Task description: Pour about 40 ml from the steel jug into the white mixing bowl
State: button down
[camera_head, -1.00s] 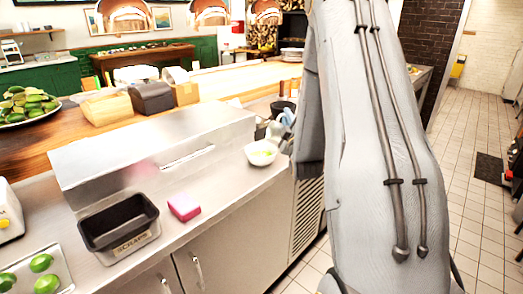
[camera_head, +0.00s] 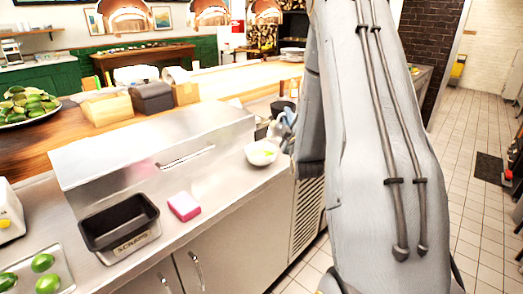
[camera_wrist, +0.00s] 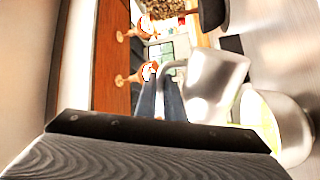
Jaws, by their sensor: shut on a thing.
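The steel jug (camera_wrist: 213,84) is in the wrist view, with its handle between the dark fingers of my gripper (camera_wrist: 161,100). My gripper is shut on that handle. The jug looks tilted, its lower end close to the white mixing bowl (camera_wrist: 291,128). The bowl also shows in the head view (camera_head: 261,157), on the steel counter's right end, with something yellow-green inside. In the head view my arm hides most of the gripper, and the jug is too small to make out clearly. I cannot tell whether liquid is flowing.
A black scraps bin (camera_head: 118,224) and a pink sponge (camera_head: 184,206) are on the counter left of the bowl. A tray of limes (camera_head: 38,272) is at the lower left. A raised steel housing (camera_head: 150,150) runs behind them.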

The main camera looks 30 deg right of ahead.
jog(key=m, duration=0.1)
jog(key=d+m, duration=0.2)
jog(key=shift+s+f+h+b, duration=0.25)
jog(key=shift+h+b, duration=0.1)
jog(key=shift+h, duration=0.05)
jog(key=shift+s+d+r+m+g, duration=0.1)
jog(key=shift+d+m+g, duration=0.1)
jog(key=shift+m, duration=0.25)
jog(key=shift+s+d+m+g, duration=0.1)
jog(key=shift+m+g, duration=0.1)
jog(key=shift+m, duration=0.25)
jog(key=shift+d+m, duration=0.2)
jog(key=shift+m, duration=0.45)
jog(key=shift+d+m, duration=0.2)
jog(key=shift+m, duration=0.45)
